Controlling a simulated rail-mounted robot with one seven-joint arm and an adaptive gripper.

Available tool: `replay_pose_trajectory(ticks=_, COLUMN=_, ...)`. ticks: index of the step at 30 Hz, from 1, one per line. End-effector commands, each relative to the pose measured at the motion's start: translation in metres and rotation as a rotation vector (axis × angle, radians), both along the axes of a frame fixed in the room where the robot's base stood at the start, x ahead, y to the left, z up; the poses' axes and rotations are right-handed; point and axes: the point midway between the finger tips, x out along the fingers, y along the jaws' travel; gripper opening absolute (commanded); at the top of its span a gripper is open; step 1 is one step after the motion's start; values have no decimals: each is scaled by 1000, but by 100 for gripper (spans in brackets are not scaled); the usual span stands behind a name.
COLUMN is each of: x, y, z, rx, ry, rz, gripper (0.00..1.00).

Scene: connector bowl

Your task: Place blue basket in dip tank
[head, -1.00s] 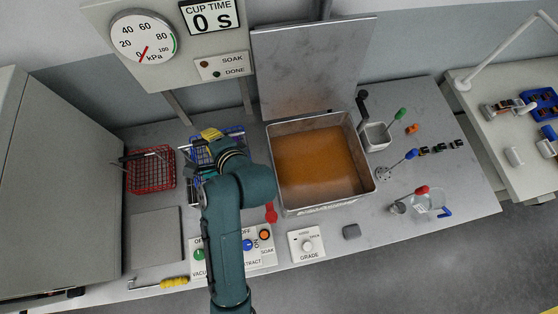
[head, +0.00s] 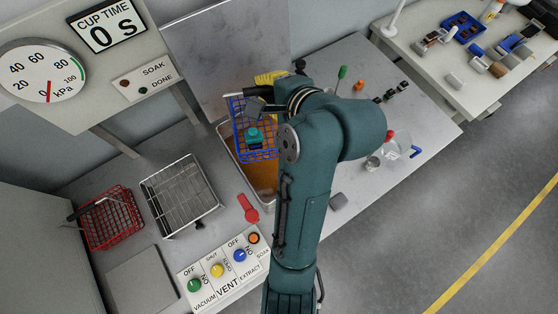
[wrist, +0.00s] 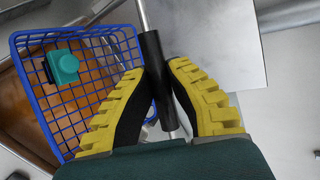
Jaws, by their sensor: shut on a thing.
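The blue wire basket (head: 252,140) hangs over the dip tank (head: 225,130), with a teal connector (head: 254,137) inside it. The tank holds orange-brown liquid (head: 264,180), and the basket looks above it; its exact height is unclear. My gripper (head: 268,80) has yellow ridged fingers shut on the basket's handle. In the wrist view the fingers (wrist: 160,90) close around the black grip of the handle (wrist: 156,75). The blue basket (wrist: 80,80) with the teal connector (wrist: 63,67) shows left of the fingers there. My arm hides the tank's right part.
An empty wire rack (head: 180,195) stands left of the tank. A red basket (head: 108,218) sits further left. A control panel with knobs (head: 225,270) is at the front edge, near a red handle (head: 248,208). A raised metal panel (head: 230,50) stands behind the tank.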

Motion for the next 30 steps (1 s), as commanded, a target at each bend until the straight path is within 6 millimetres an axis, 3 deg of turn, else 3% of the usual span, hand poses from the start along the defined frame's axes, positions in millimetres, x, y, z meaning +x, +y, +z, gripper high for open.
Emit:
replay_pose_trajectory(ticks=5, x=0, y=-4, z=-20, rx=2, ry=0, rz=-7, gripper=0)
replay_pose_trajectory(ticks=24, x=0, y=-3, z=-197, rx=1, ry=-1, rz=-8, gripper=0)
replay_pose_trajectory(ticks=30, x=1, y=-3, z=-233, rx=0, ry=-5, rz=-7, gripper=0)
